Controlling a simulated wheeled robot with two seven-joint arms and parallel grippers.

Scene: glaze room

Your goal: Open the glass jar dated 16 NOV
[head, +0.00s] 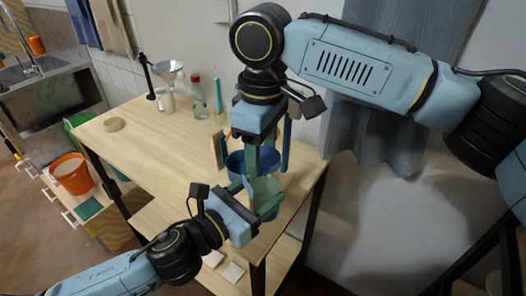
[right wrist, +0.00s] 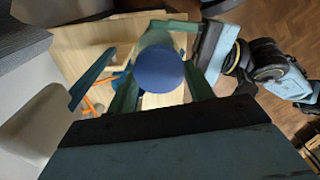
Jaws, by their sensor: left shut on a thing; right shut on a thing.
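A glass jar (head: 264,190) with a pale, cloudy body is held up near the table's front right corner. Its round blue lid (right wrist: 158,69) faces the right wrist camera, with the pale body (right wrist: 158,38) beyond it. My left gripper (head: 254,200) is shut on the jar's body from the lower left. My right gripper (head: 262,162) points down from above and is shut on the lid; its fingers (right wrist: 160,90) flank the lid in the right wrist view. I cannot see a gap between lid and jar. No date is readable.
The wooden table (head: 165,150) has clear room at its middle and left. An orange bucket (head: 72,175) is at the left.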

